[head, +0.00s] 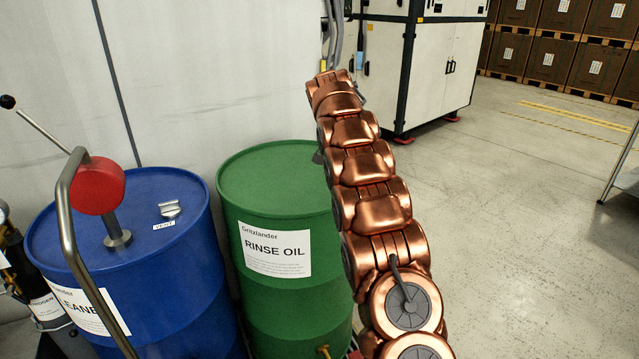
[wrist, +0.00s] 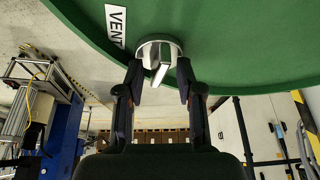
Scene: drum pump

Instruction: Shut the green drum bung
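The green drum (head: 275,185), labelled "RINSE OIL", stands upright by the wall in the head view. Its top fills the upper part of the wrist view (wrist: 225,50). The silver bung (wrist: 152,47) sits at the drum top's rim beside a "VENT" label. It has a round metal body with a flat tab sticking out toward my gripper. My gripper (wrist: 160,72) is open, with one finger on each side of the tab and gaps visible between. Whether a finger touches the round body is unclear. My arm hides the bung and most of my gripper in the head view.
A blue drum (head: 165,250) with a red-headed pump (head: 97,186) and its own silver vent bung (head: 170,209) stands left of the green drum. A white cabinet (head: 430,70) stands behind. Open floor (head: 520,230) lies to the right.

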